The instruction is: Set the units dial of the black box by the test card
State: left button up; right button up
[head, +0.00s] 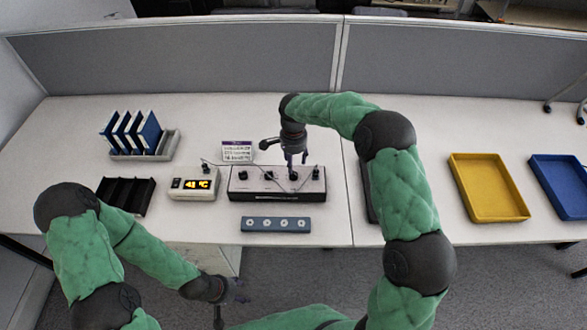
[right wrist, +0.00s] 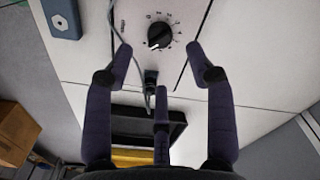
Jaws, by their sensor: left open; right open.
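The black box (head: 278,196) stands mid-table with a pale top panel carrying a row of dark dials. My right gripper (head: 297,158) is open above the right part of this panel. In the right wrist view, a round black dial (right wrist: 159,35) with a white pointer line and a printed number scale lies between and beyond the open fingertips (right wrist: 159,57); no finger is seen touching it. The test card (head: 237,151), white with a purple header, stands behind the box; its text is too small to read. My left gripper (head: 230,294) is open, low in front of the table.
A meter with a yellow display (head: 195,183) stands left of the box, and a blue strip with several round sockets (head: 276,224) lies in front. A cable (right wrist: 113,20) runs beside the dial to a plug. Yellow (head: 488,187) and blue (head: 562,186) trays are at right.

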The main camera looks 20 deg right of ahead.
notch_tip(320, 180, up, 6)
jog(key=shift+f, duration=0.15)
dwell(0.6)
